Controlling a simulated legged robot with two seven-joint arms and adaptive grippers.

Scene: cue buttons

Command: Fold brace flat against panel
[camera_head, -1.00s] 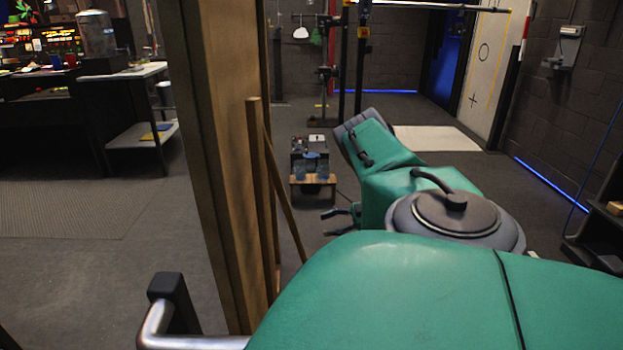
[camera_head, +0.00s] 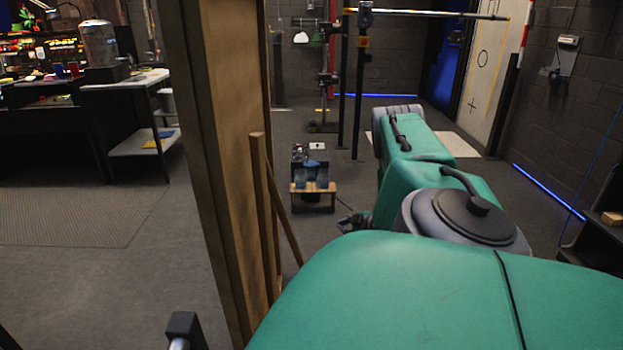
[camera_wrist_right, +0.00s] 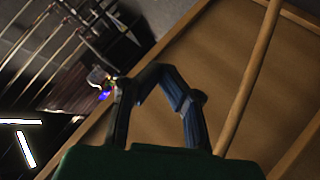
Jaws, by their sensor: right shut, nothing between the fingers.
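The wooden panel (camera_head: 225,160) stands upright and edge-on left of centre in the head view. Its broad brown face (camera_wrist_right: 215,55) fills much of the right wrist view. A thin wooden brace (camera_head: 285,220) slants down and away from an upright strip beside the panel. In the wrist view a slanting wooden bar (camera_wrist_right: 250,75), apparently the brace, passes right of my fingers. My right gripper (camera_wrist_right: 157,72) is shut and empty, with a gap in the picture between it and the bar. It is small and dark in the head view (camera_head: 352,224). My left gripper is out of view.
A small stool with a device (camera_head: 313,187) stands on the floor beyond the brace. A dark block with a metal piece (camera_head: 183,327) shows at the bottom edge. A dark shelf (camera_head: 598,235) stands at the right. Floor left of the panel is clear.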

